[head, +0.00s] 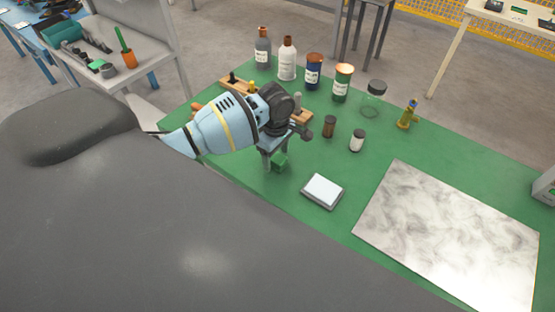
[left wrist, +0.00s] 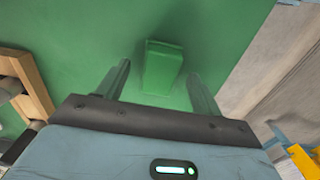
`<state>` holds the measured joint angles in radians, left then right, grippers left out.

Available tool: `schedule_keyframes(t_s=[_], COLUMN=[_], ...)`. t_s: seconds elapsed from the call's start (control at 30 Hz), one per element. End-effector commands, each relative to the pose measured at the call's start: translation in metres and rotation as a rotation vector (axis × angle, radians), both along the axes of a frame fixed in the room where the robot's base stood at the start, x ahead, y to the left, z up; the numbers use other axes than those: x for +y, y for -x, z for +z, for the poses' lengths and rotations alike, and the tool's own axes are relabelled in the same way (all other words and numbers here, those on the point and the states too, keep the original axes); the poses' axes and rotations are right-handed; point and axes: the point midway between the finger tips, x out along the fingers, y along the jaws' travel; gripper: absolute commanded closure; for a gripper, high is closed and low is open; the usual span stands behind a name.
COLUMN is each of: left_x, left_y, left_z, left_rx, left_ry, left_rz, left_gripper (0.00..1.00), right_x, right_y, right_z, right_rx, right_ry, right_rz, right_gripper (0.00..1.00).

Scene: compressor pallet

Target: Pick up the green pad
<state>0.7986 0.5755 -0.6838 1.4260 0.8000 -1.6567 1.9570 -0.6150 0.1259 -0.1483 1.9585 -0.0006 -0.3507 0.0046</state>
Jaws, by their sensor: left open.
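The green pad (head: 280,162) is a small green block on the green tabletop, partly hidden by my left gripper in the head view. In the left wrist view the pad (left wrist: 162,66) lies between and a little beyond the two fingertips. My left gripper (head: 273,158) is open and points down at the pad from above, one finger on each side. In the left wrist view the open fingers (left wrist: 160,78) show with a gap to the pad on each side; I cannot tell how high the tips are above the table. My right gripper is not in view.
A white-topped grey tray or scale (head: 322,190) sits right of the pad. A wooden rack (head: 298,115) stands just behind my gripper. Several bottles, such as the white one (head: 287,62), line the back. A marble slab (head: 455,235) lies at the right.

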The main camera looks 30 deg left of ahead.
Motion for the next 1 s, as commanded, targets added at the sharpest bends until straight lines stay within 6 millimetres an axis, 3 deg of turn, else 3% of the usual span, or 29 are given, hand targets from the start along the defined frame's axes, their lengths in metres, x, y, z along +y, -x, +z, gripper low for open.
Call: schedule_keyframes(t_s=[0.1,0.4,0.77,1.0], left_x=[0.0,0.0,-0.0001,-0.0001], left_y=[0.0005,-0.0005,-0.0004,-0.0005], left_z=[-0.0131,-0.0142,-0.0141,-0.0135], left_rx=[0.002,-0.003,-0.003,-0.003], left_ry=[0.0,-0.001,-0.001,0.0], left_rz=[0.0,0.0,0.0,0.0], left_gripper=[0.34,0.35,0.82,0.82], right_x=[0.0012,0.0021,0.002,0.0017], right_y=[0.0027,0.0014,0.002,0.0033], right_z=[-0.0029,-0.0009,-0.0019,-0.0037], right_rx=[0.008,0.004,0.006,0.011], right_ry=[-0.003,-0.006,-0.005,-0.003], right_rz=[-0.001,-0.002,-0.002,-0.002], right_gripper=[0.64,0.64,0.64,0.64])
